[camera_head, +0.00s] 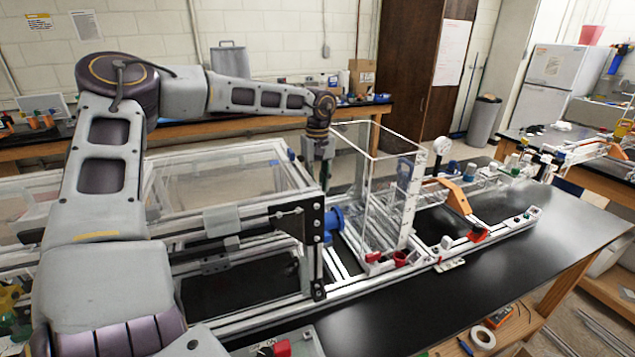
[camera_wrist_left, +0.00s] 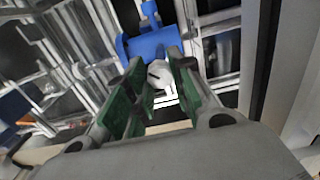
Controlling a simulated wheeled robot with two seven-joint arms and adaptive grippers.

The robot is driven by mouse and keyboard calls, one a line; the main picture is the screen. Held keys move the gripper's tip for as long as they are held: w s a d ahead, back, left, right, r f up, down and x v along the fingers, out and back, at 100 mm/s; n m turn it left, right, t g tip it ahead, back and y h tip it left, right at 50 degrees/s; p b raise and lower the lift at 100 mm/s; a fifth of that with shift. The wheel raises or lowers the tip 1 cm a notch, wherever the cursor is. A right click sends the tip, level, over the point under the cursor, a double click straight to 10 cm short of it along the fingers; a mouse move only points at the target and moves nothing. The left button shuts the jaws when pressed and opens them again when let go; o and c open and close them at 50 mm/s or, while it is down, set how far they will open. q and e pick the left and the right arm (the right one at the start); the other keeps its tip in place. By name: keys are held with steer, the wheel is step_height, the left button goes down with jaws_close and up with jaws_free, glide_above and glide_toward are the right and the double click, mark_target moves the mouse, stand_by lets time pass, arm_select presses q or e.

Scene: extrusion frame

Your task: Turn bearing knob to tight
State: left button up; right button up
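A white knob (camera_wrist_left: 159,73) with a dark line across its face shows in the left wrist view. It sits against a blue cylindrical housing (camera_wrist_left: 150,43) on the metal frame. In the head view the blue housing (camera_head: 334,220) is beside the black upright plate; I cannot make out the knob there. My left gripper (camera_head: 321,178) points down just above and behind the housing. In the wrist view its green-padded fingers (camera_wrist_left: 156,88) are apart, with the knob showing between and beyond their tips. I see no clear contact. My right gripper is not in view.
A clear box (camera_head: 390,200) stands on the extrusion frame right of the housing. The black plate (camera_head: 312,240) and rails (camera_head: 245,318) are close by. An orange arm-like part (camera_head: 456,195) lies further right. The black tabletop (camera_head: 540,240) is clear at the right.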

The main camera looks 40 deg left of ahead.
mark_target(318, 184)
arm_select(q)
steer(key=o, duration=0.4)
steer(key=shift+r, duration=6.05)
steer(key=shift+f, duration=0.1)
